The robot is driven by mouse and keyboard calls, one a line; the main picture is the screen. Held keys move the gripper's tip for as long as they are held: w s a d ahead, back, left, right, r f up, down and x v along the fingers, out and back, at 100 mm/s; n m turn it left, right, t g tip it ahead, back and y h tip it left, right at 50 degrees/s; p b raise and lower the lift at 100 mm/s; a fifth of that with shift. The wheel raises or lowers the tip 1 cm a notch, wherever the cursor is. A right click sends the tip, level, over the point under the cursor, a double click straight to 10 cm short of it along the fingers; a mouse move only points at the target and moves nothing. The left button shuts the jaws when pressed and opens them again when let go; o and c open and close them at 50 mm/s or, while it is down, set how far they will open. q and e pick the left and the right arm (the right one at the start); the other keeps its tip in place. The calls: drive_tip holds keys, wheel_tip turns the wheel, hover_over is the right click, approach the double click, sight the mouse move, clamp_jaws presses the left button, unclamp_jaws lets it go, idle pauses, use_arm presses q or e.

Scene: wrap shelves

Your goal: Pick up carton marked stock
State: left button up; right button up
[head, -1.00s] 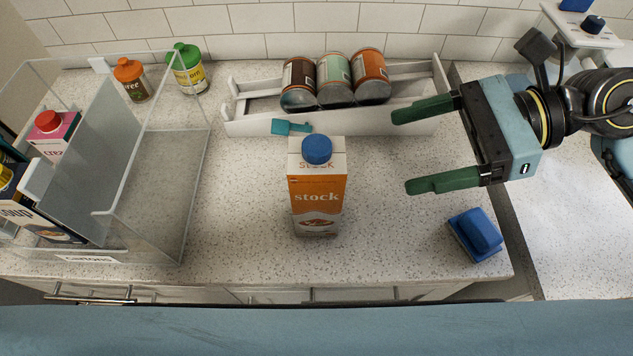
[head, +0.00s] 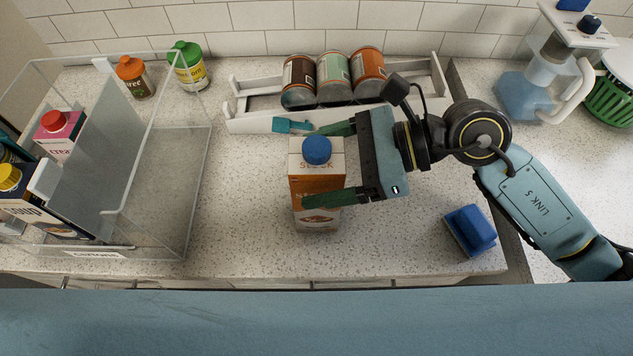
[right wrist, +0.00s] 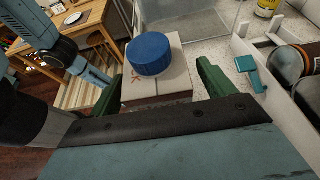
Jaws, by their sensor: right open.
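The orange and white carton marked stock (head: 318,182), with a blue cap, stands upright on the counter. My right gripper (head: 309,167) is open, with one green finger on the carton's far side and the other across its near side. In the right wrist view the carton's white top (right wrist: 158,87) and blue cap sit between the two open fingers (right wrist: 160,88). I cannot tell whether either finger touches it. The near finger hides part of the carton's front. My left gripper is not seen.
A clear divided bin (head: 108,212) with cartons in its left part stands at left. A white rack (head: 250,122) holding three cans lies behind the carton, with a teal clip at its front. Two spice jars stand at back left. A blue sponge (head: 470,231) lies at right.

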drive_tip(key=shift+a+f, duration=0.2)
drive_tip(key=shift+a, duration=0.25)
clamp_jaws()
drive_tip(key=shift+r, duration=0.1)
